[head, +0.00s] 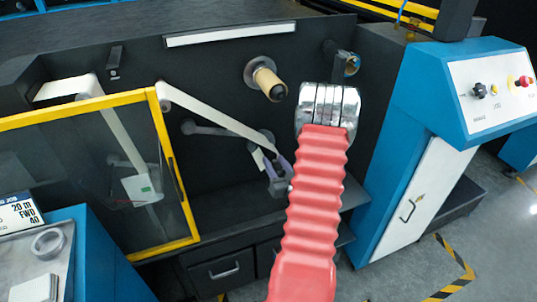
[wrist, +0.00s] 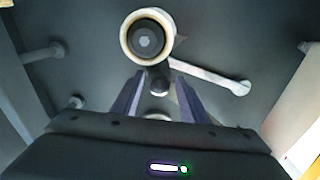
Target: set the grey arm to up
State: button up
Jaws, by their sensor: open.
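In the head view a grey arm (head: 207,130) lies nearly level on the dark machine wall, with a round end at its left; its right part runs behind a pale web strip. In the wrist view a grey arm (wrist: 207,76) slants from beside the roll to a round end at right; it looks like the same one. My gripper (wrist: 157,78) is open and empty, its two bluish fingers apart below the roll. In the head view my gripper (head: 273,163) is low on the wall, right of the grey arm, partly hidden by my red-sleeved arm.
A pale roll with a dark hub (wrist: 147,38) faces the wrist camera, close above the fingers. A cardboard core (head: 268,82) sticks out of the wall higher up. A yellow-framed guard (head: 171,168) stands at left, a blue control cabinet (head: 398,150) at right.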

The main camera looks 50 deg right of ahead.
aim_at(271, 157)
jog(key=x, duration=0.6)
jog(key=shift+c, duration=0.4)
grip_shut()
jog(key=shift+a, duration=0.1)
